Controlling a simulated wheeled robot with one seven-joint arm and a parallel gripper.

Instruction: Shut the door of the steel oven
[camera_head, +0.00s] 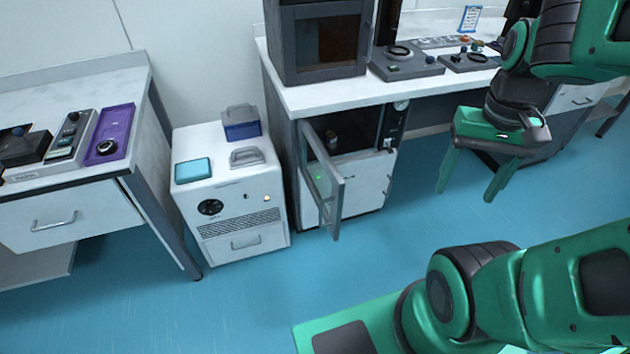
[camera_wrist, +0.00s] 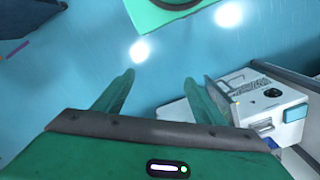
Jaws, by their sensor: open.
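The steel oven (camera_head: 391,130) is built in under the white bench in the head view. Its glass-paned door (camera_head: 336,200) stands wide open, hinged at the left and swung out towards me. The dark chamber shows behind it, with a small object (camera_head: 332,140) inside that I cannot make out. My gripper (camera_head: 464,196) is open and empty, to the right of the door and clear of it, fingers pointing down. In the wrist view the open fingers (camera_wrist: 158,78) have nothing between them. A thin grey panel behind the right finger may be the door.
A white cabinet (camera_head: 245,190) with trays on top stands left of the oven; its dial side shows in the wrist view (camera_wrist: 265,93). A dark boxy appliance (camera_head: 325,45) sits on the bench above. A second bench (camera_head: 70,215) is at far left. Blue floor before the oven is free.

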